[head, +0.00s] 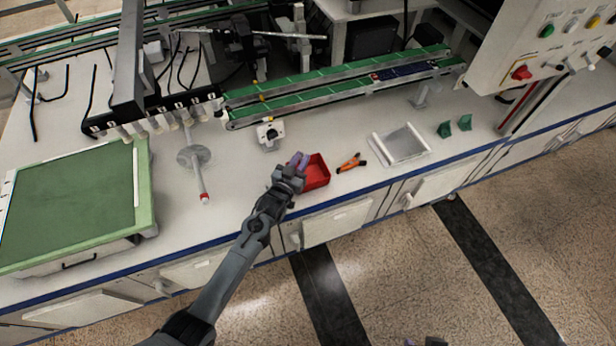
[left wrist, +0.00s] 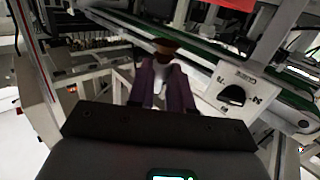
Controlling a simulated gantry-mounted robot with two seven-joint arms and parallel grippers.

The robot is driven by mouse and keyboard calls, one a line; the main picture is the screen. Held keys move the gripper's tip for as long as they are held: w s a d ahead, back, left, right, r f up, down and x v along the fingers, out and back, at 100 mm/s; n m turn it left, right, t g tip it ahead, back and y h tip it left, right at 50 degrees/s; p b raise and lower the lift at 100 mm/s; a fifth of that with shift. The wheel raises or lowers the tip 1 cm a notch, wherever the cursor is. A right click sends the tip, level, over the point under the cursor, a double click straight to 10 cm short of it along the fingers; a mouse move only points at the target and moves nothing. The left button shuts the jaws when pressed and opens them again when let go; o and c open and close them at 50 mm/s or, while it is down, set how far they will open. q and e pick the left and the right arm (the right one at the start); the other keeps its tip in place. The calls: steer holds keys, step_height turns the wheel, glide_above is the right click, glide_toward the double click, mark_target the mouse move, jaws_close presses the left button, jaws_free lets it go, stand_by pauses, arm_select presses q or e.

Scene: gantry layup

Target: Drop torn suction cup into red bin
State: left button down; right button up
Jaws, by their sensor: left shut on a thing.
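The red bin (head: 319,173) sits on the bench near its front edge in the head view. My left gripper (head: 300,160) is beside and partly over the bin's left side, hiding part of it. In the left wrist view its two purple fingers (left wrist: 165,88) close on a small brownish cup (left wrist: 165,46), which I take as the torn suction cup. The cup is too small to make out in the head view, and a tear is not visible. A small dark shape at the bottom edge of the head view may be my right gripper (head: 432,341).
Orange-handled pliers (head: 351,162) and a grey tray (head: 400,145) lie right of the bin. A small white fixture (head: 270,134) stands behind it. A round stand (head: 194,156) and a green-topped board (head: 72,205) are to the left. A green conveyor (head: 320,85) runs behind.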

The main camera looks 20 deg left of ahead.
arm_select(q)
steer(key=c, duration=1)
jaws_free()
steer(key=shift+o, duration=0.2)
steer(key=shift+s, duration=0.15)
steer(key=shift+s, duration=0.25)
steer(key=s+a+p, duration=0.1)
steer(key=s+p, duration=0.2)
steer(key=s, duration=0.7)
steer(key=shift+r+p, duration=0.25)
steer(key=shift+p, duration=0.15)
